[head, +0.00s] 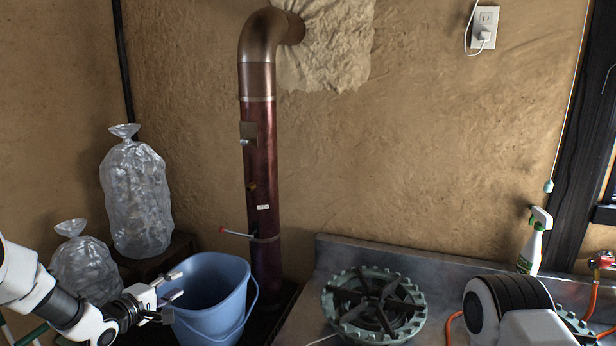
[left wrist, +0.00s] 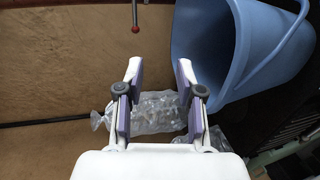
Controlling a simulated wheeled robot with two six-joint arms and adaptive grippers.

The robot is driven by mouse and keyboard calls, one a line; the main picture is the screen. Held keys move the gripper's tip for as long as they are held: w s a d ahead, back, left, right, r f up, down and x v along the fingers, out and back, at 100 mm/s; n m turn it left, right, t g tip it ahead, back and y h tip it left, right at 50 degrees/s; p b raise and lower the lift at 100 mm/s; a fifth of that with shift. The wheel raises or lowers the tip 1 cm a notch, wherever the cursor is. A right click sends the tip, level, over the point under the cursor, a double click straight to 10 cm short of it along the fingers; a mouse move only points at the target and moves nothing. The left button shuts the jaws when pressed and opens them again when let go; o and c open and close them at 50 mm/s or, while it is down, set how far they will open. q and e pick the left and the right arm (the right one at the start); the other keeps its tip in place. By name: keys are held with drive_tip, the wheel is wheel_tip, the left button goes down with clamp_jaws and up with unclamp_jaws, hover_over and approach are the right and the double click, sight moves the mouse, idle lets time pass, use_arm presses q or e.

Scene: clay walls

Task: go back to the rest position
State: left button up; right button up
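My left gripper (head: 173,286) is at the lower left of the head view, beside the left side of the blue bucket's rim. Its two fingers are apart with nothing between them. The left wrist view also shows the left gripper (left wrist: 159,72) open and empty, with the blue bucket (left wrist: 205,50) to its right. A white and black part of my right arm shows at the lower right of the head view. The right gripper itself is not visible.
The blue bucket (head: 212,325) stands below a dark red stovepipe (head: 261,180). Two clear bags (head: 135,200) (head: 85,268) stand at the left. A green gas burner (head: 345,322) sits on the metal counter. A spray bottle (head: 534,245) stands near my right arm.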

use_arm(q)
drive_tip(key=s+d+f+g+y, duration=0.1)
drive_tip(key=s+d+f+g, duration=0.3)
drive_tip(key=s+f, duration=0.55)
drive_tip(key=s+d+f+g, duration=0.2)
drive_tip(key=s+d+f, duration=0.45)
drive_tip(key=f, duration=0.65)
drive_tip(key=s+a+f+m+g+y, duration=0.1)
drive_tip(key=s+m, duration=0.3)
drive_tip(key=s, duration=0.6)
drive_tip(key=s+a+f+m+g+y, duration=0.1)
drive_tip(key=s+m+g, duration=0.3)
drive_tip(key=s, duration=0.6)
drive_tip(key=s+f+m+g+y, duration=0.2)
drive_tip(key=s+m, duration=0.3)
drive_tip(key=s, duration=0.5)
drive_tip(key=shift+a+f+m+g+y+b, duration=0.3)
drive_tip(key=shift+a+f+g, duration=0.1)
drive_tip(key=shift+f+g, duration=0.3)
